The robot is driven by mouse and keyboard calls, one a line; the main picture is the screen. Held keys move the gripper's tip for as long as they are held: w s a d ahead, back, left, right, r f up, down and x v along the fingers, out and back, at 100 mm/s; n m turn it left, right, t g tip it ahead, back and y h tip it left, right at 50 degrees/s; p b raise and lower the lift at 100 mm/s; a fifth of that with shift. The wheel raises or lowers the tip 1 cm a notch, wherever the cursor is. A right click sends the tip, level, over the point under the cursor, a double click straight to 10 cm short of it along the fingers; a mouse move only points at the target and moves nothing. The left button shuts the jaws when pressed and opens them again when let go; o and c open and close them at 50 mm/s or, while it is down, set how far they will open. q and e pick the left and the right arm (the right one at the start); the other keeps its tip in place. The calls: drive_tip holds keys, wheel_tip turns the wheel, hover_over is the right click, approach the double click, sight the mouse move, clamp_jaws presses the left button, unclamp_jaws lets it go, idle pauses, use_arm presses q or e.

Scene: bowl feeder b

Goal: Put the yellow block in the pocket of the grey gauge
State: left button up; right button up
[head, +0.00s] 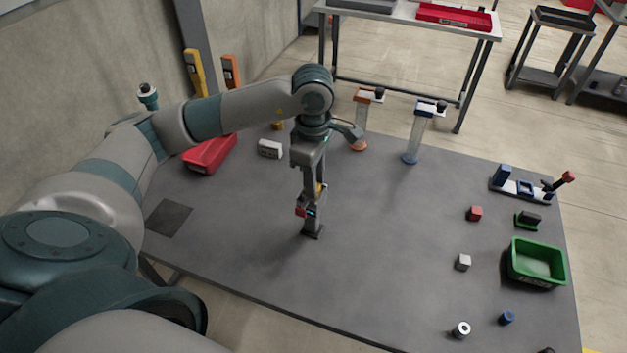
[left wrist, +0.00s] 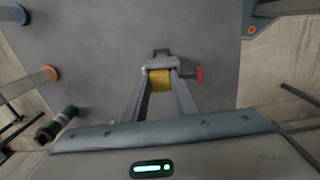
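The yellow block (left wrist: 160,80) is between the two fingertips of my left gripper (left wrist: 161,74) in the left wrist view, and the fingers look closed on it. In the head view only a sliver of the yellow block (head: 320,189) shows beside the fingers. The grey gauge (head: 312,230) stands upright directly below my left gripper (head: 314,188), with a red part and a small lit blue display. In the left wrist view the grey gauge (left wrist: 162,57) shows just beyond the block. The pocket is hidden, and I cannot tell whether the block is in it. My right gripper is not in view.
Orange (head: 360,120) and blue (head: 415,135) column stands are at the back. A green bin (head: 537,263) and small parts lie right. The table's middle is clear.

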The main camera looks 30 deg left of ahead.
use_arm(q)
drive_tip(key=shift+s+d+f, duration=0.1)
drive_tip(key=shift+s+f, duration=0.1)
drive_tip(key=shift+f, duration=0.25)
drive_tip(key=shift+s+d+f, duration=0.1)
drive_tip(key=shift+s+f, duration=0.1)
drive_tip(key=shift+f, duration=0.2)
drive_tip(key=shift+w+r+p, duration=0.15)
drive_tip(key=shift+r+p, duration=0.4)
drive_tip(key=shift+p, duration=0.4)
drive_tip(key=r+b, duration=0.1)
drive_tip(key=w+r+b, duration=0.1)
drive_tip(key=r, duration=0.1)
drive_tip(key=shift+a, duration=0.2)
wheel_tip(320, 180, up, 9)
drive_tip(key=b, duration=0.1)
drive_tip(key=shift+s+r+b, duration=0.15)
drive_tip(key=shift+b, duration=0.25)
